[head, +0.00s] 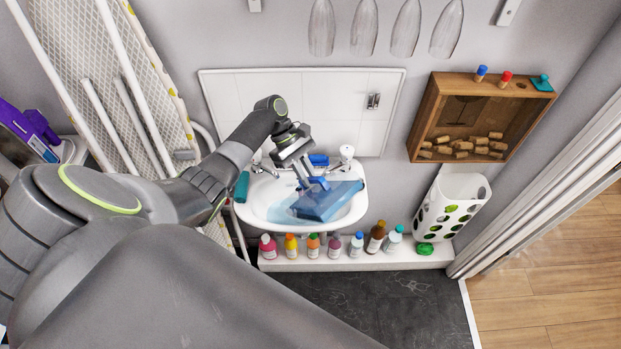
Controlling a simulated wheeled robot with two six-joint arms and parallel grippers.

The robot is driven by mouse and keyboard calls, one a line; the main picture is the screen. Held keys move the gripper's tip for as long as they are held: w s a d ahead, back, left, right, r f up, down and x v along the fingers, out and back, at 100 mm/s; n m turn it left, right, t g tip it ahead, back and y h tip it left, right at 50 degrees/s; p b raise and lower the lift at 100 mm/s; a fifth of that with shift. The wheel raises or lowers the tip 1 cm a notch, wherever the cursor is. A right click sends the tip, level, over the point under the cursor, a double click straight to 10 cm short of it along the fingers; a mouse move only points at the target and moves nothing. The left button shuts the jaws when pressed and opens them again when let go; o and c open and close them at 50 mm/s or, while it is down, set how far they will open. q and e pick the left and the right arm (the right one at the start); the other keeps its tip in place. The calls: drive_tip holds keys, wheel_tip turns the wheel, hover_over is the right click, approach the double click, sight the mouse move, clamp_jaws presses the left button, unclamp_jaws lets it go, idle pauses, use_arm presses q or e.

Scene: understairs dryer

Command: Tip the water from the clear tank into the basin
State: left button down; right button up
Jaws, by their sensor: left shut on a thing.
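The white basin (262,206) is fixed to the wall below a tiled splashback, with taps at its back. The clear tank (326,204) looks blue and see-through. It is over the basin, tilted, with a paler see-through part toward the lower left. My left gripper (312,184) is over the basin and shut on the tank at its blue upper part. I cannot tell from this view how much water is in the tank or in the basin. My right gripper is not in view.
Several small bottles (335,245) stand on a white ledge under the basin. A wooden cork box (478,120) and a white holder with holes (450,207) hang at the right. An ironing board (150,80) leans at the left. Dark floor below is clear.

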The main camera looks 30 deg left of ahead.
use_arm(q)
drive_tip(key=shift+w+a+f+h+b, duration=0.1)
drive_tip(key=shift+a+h+b, duration=0.2)
drive_tip(key=shift+b, duration=0.05)
drive_tip(key=shift+w+a+g+h+b, duration=0.2)
drive_tip(key=shift+a+g+h+b, duration=0.1)
drive_tip(key=shift+a+h+b, duration=0.6)
drive_tip(key=h+b, duration=0.1)
drive_tip(key=b, duration=0.1)
drive_tip(key=a+h+b, duration=0.1)
drive_tip(key=b, duration=0.1)
drive_tip(key=shift+w+a+r+g+b, duration=0.2)
drive_tip(key=shift+a+r+g+b, duration=0.05)
drive_tip(key=shift+a+g+b, duration=0.05)
drive_tip(key=shift+h, duration=0.3)
